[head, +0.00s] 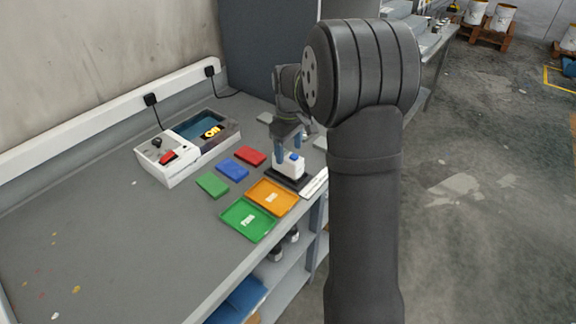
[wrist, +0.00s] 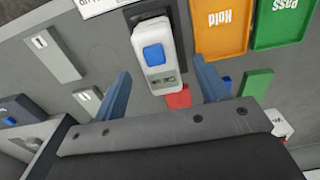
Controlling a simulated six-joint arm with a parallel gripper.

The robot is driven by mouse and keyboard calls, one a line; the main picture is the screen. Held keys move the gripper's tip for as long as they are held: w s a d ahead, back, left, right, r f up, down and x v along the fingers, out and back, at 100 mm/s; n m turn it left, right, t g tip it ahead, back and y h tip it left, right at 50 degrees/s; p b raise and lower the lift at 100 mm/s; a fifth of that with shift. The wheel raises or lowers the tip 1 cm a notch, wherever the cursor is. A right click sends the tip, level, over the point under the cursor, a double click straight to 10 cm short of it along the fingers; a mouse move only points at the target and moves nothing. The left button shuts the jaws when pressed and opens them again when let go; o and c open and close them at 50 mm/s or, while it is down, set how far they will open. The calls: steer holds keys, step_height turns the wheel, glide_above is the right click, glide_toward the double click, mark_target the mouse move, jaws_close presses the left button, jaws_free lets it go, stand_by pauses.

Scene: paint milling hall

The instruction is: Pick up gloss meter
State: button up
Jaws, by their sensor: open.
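The gloss meter, as I take it, is a small white block with a blue button (head: 292,166) on a black base (head: 286,179) near the bench's front edge. In the wrist view its white body (wrist: 160,78) lies ahead between my fingers, with a small dark display below the blue button. My gripper (head: 288,147) is open just above it, blue fingers pointing down. In the wrist view the gripper (wrist: 161,68) has one finger on each side of the meter, with visible gaps. I cannot tell how far the fingertips are above it.
An orange Hold tray (head: 286,204) and a green Pass tray (head: 232,226) lie close by. Red (head: 250,155), blue (head: 232,170) and green (head: 212,184) panels lie behind them. A white and grey machine (head: 170,175) stands against the wall. The bench's left is mostly clear.

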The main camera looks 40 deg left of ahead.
mark_target(288, 156)
steer(key=shift+a+f, duration=0.2)
steer(key=shift+f, duration=2.5)
steer(key=c, duration=1.3)
steer(key=shift+c, duration=0.2)
steer(key=shift+r, duration=0.2)
